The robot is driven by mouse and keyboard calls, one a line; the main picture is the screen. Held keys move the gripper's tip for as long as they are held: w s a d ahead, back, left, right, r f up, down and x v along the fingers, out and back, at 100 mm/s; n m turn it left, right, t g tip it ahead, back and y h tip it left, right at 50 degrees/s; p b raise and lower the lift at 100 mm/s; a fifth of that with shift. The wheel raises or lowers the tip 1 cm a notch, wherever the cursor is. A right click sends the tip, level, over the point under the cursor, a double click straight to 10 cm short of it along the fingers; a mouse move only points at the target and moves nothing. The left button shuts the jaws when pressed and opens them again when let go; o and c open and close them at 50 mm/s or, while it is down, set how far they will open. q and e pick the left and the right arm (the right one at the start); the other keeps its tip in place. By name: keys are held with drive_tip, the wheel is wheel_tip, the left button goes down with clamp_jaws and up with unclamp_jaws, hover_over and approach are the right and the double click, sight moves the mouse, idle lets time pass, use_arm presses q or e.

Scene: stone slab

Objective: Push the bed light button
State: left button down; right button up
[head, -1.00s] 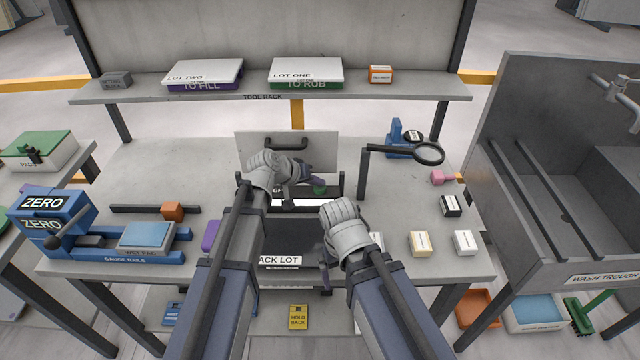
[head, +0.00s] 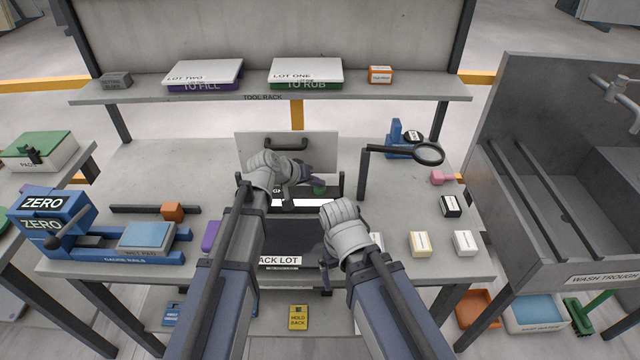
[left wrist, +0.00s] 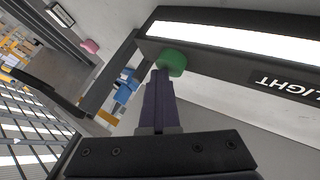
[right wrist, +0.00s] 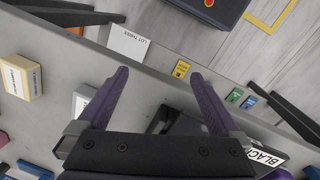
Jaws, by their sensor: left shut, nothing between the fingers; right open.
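The green bed light button (head: 320,190) sits on the dark light bar (head: 337,183) at the back of the black bed in the middle of the bench. In the left wrist view the button (left wrist: 173,62) stands out from the bar beside the bright strip (left wrist: 235,43). My left gripper (head: 306,176) is shut and empty. Its purple fingertips (left wrist: 160,74) are right at the button; whether they touch or press it I cannot tell. My right gripper (right wrist: 156,73) is open and empty above the bench's front edge. In the head view its fingers (head: 323,258) are partly hidden.
A magnifier (head: 428,153) on a post stands right of the bar. An upright grey panel (head: 325,150) with a handle is behind it. Small labelled blocks (head: 420,243) lie to the right, blue gauge rails (head: 110,248) to the left. A shelf (head: 300,93) runs across the back.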

sight(317, 188)
use_arm(q)
drive_tip(key=shift+s+f, duration=0.1)
drive_tip(key=shift+f, duration=0.1)
idle(0.3)
drive_tip(key=shift+f+b, duration=0.4)
drive_tip(key=shift+b, duration=0.2)
drive_tip(key=shift+s, duration=0.1)
drive_tip(key=shift+r, duration=0.2)
drive_tip(key=shift+p, duration=0.3)
drive_tip(key=shift+w+r+p, duration=0.2)
drive_tip(key=shift+r+p, duration=0.3)
drive_tip(key=shift+w+r+p, duration=0.15)
drive_tip(key=shift+r+p, duration=0.3)
drive_tip(key=shift+p, duration=0.05)
wheel_tip(317, 188, up, 4)
drive_tip(key=p, duration=0.4)
drive_tip(key=shift+r, duration=0.1)
